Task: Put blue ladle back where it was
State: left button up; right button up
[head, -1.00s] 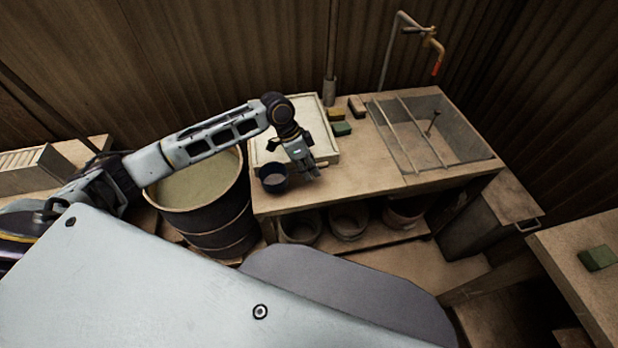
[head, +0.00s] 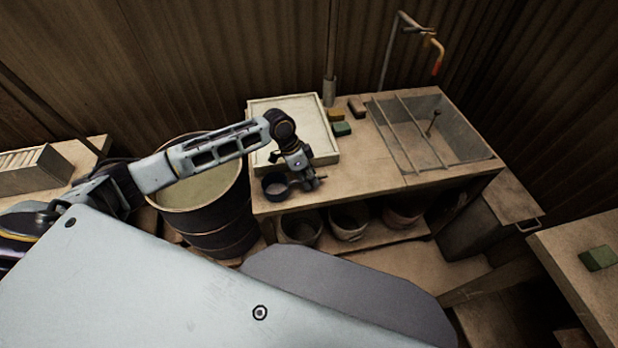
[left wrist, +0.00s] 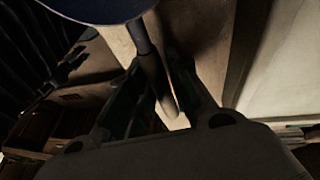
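The blue ladle (head: 276,188) has a dark round cup and a light wooden handle. Its cup is at the table's front left corner, just before the pale tray; I cannot tell whether it touches the table. My left gripper (head: 311,183) is at the handle, right of the cup. In the left wrist view the blue cup (left wrist: 95,8) is cut off at the top, and its handle (left wrist: 155,85) runs between the fingers of my left gripper (left wrist: 153,75). The fingers look closed in on the handle, though the contact is dark. My right gripper is out of view.
The wooden table (head: 370,190) holds a pale tray (head: 328,128), several small blocks (head: 340,128) and a sunken basin (head: 460,130) with rods across it. A dark barrel (head: 222,235) stands close on the left. Several pots (head: 350,222) are on the shelf below.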

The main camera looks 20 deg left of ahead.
pick_arm(q)
jog(key=o, duration=0.4)
jog(key=shift+c, duration=0.2)
jog(key=shift+r, duration=0.2)
jog(key=shift+a+r, duration=0.25)
jog(key=shift+r, duration=0.3)
jog(key=v, duration=1)
jog(key=shift+r+p, duration=0.3)
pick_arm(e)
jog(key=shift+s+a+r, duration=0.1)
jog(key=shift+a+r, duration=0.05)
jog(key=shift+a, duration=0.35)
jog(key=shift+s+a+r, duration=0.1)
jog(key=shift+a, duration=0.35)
pick_arm(q)
jog(key=shift+a, duration=0.15)
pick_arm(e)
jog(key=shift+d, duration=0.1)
